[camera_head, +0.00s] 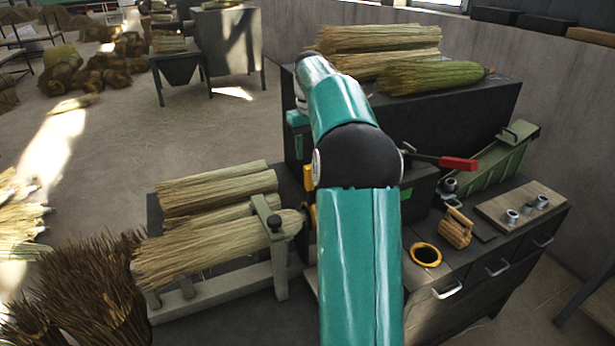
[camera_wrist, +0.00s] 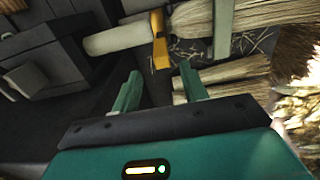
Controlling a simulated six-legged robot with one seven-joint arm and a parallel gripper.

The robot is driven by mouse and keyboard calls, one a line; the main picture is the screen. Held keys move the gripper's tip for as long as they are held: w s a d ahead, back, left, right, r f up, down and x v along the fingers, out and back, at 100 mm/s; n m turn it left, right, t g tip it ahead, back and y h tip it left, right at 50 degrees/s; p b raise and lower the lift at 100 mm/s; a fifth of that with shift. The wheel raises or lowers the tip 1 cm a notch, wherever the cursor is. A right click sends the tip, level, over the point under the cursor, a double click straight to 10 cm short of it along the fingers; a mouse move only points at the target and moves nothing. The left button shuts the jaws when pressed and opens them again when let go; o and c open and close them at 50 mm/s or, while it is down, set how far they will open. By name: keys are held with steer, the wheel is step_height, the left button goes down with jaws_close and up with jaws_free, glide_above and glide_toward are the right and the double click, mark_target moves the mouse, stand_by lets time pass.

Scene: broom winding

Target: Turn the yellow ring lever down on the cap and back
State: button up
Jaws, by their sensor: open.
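A yellow lever piece (camera_head: 308,178) shows beside the left edge of my arm in the head view, at the butt end of the clamped straw bundle (camera_head: 220,240). My arm hides most of it. In the wrist view it is an upright yellow piece (camera_wrist: 160,40) between a pale, rounded part (camera_wrist: 115,38), perhaps the cap, and the straw. Whether it forms a full ring I cannot tell. My gripper (camera_wrist: 160,88) is open and empty, its two fingers pointing towards the yellow piece, apart from it. In the head view my arm hides the fingers.
A grey-green clamp (camera_head: 274,222) spans the straw bundle. A separate yellow ring (camera_head: 424,265) lies on the dark bench, near a small wooden object (camera_head: 457,229). A red-handled lever (camera_head: 457,163) juts out right of my arm. Loose brown straw (camera_head: 85,290) stands at lower left.

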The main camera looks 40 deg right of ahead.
steer(key=f, duration=1)
steer(key=shift+w, duration=0.2)
jaws_close()
